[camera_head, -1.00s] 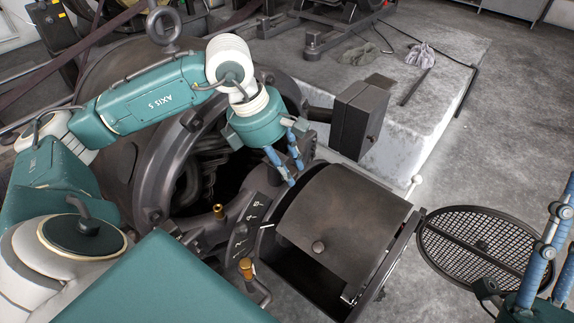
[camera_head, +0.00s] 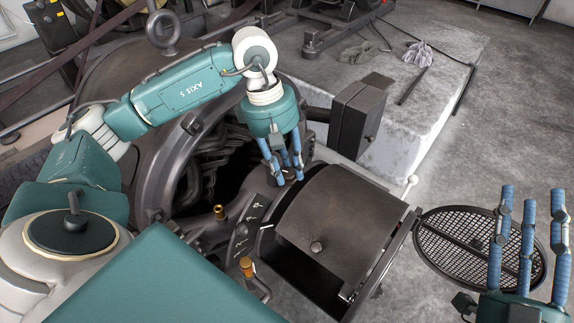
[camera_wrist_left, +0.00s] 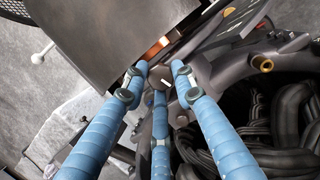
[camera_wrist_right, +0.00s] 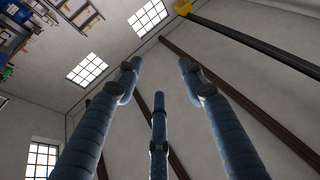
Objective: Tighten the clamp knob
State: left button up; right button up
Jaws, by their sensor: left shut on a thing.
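The clamp knob (camera_wrist_left: 163,79) shows in the left wrist view as a small dark round knob with a pale mark, between my left fingertips. My left gripper (camera_wrist_left: 160,72) is shut on it, with its three blue fingers closed around it. In the head view my left gripper (camera_head: 283,178) points down at the machine's rim, beside the curved dark cover (camera_head: 340,215), and its fingers mostly hide the knob. My right gripper (camera_head: 525,195) is raised at the lower right, fingers spread and pointing up. In its wrist view (camera_wrist_right: 160,75) it is empty.
A curved plate with markings (camera_head: 243,233), a brass-tipped lever (camera_head: 246,268) and a brass fitting (camera_head: 219,211) lie left of the cover. A dark box (camera_head: 357,115) stands behind my left gripper. A round mesh grille (camera_head: 440,255) is behind my right gripper.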

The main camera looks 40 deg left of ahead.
pick_arm(q)
jog(key=shift+d+m, duration=0.15)
jog(key=shift+m, duration=0.65)
jog(key=o, duration=1.1)
jog(key=shift+o, duration=0.2)
jog(key=v, duration=1.2)
jog(key=shift+w, duration=0.15)
jog(key=shift+d+r, duration=0.1)
jog(key=shift+d, duration=0.1)
